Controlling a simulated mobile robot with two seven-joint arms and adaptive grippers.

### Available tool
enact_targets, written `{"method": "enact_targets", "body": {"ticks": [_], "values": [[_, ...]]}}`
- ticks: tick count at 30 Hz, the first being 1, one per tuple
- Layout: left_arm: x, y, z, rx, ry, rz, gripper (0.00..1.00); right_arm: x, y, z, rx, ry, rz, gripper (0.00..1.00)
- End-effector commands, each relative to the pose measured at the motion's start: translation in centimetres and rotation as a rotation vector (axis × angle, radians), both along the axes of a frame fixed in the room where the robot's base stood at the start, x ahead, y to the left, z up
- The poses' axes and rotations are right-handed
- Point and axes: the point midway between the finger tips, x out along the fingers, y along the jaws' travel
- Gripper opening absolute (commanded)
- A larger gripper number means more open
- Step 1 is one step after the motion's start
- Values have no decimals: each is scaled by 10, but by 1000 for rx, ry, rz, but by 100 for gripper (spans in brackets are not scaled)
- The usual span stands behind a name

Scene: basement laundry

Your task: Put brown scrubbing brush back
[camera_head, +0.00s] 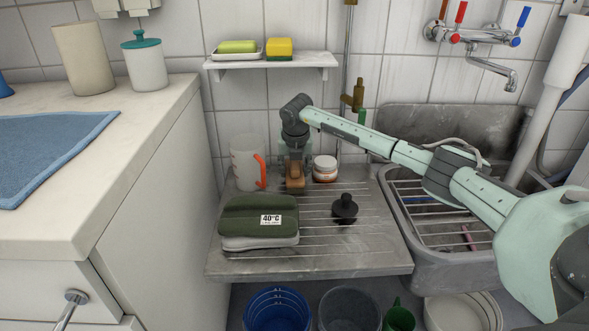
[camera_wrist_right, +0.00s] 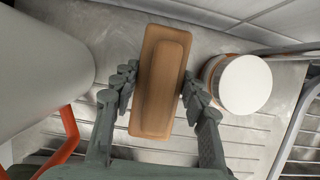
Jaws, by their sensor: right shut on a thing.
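The brown scrubbing brush (camera_wrist_right: 162,62) is a long wooden block between the fingers of my right gripper (camera_wrist_right: 158,88) in the right wrist view. The right gripper is shut on it. In the head view the brush (camera_head: 295,184) shows below my right gripper (camera_head: 294,171), over the back of the ribbed drainboard (camera_head: 320,264). I cannot tell whether the brush touches the board. My left gripper is not in view.
A clear jug with an orange handle (camera_head: 247,163) stands close left of the gripper, a white-lidded jar (camera_head: 325,168) close right. Nearer are folded green cloths (camera_head: 257,217) and a black plunger-like item (camera_head: 344,209). A shelf (camera_head: 272,62) with sponges hangs above. The sink (camera_head: 440,257) is right.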

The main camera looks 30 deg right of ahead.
Motion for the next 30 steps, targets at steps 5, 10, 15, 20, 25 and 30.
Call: {"method": "enact_targets", "body": {"ticks": [5,10,15,20,25,30], "values": [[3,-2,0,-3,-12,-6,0,0,0,-1,0,0,0,51],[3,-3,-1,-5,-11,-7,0,0,0,-1,0,0,0,64],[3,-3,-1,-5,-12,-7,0,0,0,-1,0,0,0,64],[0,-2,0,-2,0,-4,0,0,0,3,-1,-1,0,64],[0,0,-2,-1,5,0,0,-10,6,31,0,-3,2,64],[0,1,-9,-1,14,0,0,-22,13,66,0,-3,2,64]]}}
